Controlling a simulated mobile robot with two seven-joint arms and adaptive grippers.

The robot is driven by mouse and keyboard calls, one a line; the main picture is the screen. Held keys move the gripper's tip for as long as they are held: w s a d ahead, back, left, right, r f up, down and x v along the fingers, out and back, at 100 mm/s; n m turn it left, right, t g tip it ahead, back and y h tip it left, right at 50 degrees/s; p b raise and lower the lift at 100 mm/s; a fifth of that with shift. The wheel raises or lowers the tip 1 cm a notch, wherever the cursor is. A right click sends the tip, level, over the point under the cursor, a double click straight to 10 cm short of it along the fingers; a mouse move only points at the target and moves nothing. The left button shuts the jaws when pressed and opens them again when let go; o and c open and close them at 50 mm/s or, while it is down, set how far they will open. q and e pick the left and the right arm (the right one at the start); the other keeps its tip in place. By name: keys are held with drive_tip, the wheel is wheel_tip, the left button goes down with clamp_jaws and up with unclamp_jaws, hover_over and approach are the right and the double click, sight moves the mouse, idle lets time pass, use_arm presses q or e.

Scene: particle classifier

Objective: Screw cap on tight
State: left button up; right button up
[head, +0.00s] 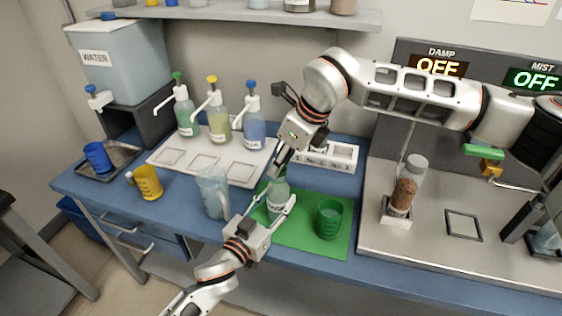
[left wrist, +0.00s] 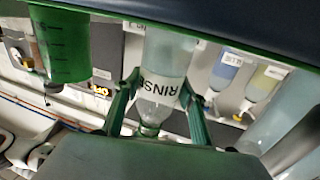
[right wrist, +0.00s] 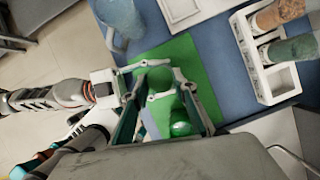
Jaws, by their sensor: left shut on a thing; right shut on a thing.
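A clear bottle (head: 278,197) stands on the green mat (head: 318,240). The left wrist view shows its RINSE label (left wrist: 160,88). My left gripper (head: 268,205) is shut around the bottle's body from the front, with one finger on each side. My right gripper (head: 281,163) comes down from above and is shut at the bottle's top. The cap is hidden or too small to make out there. In the right wrist view the bottle (right wrist: 157,80) shows between the fingers of both grippers.
A green cup (head: 330,218) stands close to the right of the bottle. A clear jug (head: 213,192) is to its left. A white rack (head: 340,153) is behind. Pump bottles (head: 218,125) stand on a white tray (head: 165,158). A metal bench with a jar (head: 406,188) is at right.

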drive_tip(key=shift+f, duration=0.6)
drive_tip(key=m, duration=0.2)
drive_tip(key=m+t+h, duration=0.1)
drive_tip(key=m, duration=0.3)
drive_tip(key=shift+s+a+t+h, duration=0.2)
drive_tip(key=shift+a+t+h, duration=0.1)
drive_tip(key=shift+h, duration=0.1)
drive_tip(key=m+h, duration=0.1)
drive_tip(key=m, duration=0.2)
drive_tip(key=shift+m+t, duration=0.3)
drive_tip(key=m, duration=0.1)
drive_tip(key=m+h, duration=0.1)
drive_tip(key=m, duration=0.1)
drive_tip(key=m+h, duration=0.1)
drive_tip(key=shift+a, duration=0.25)
drive_tip(key=m+h, duration=0.1)
drive_tip(key=m, duration=0.2)
drive_tip(key=m+g+h, duration=0.1)
drive_tip(key=m, duration=0.3)
drive_tip(key=shift+w+a+m+h, duration=0.2)
drive_tip(key=shift+m+h, duration=0.1)
drive_tip(key=m+g, duration=0.1)
drive_tip(key=m, duration=0.3)
drive_tip(key=shift+w+g+h, duration=0.1)
drive_tip(key=shift+g+h, duration=0.3)
drive_tip(key=m+g, duration=0.1)
drive_tip(key=m, duration=0.3)
drive_tip(key=shift+w+g, duration=0.1)
drive_tip(key=shift+g, duration=0.2)
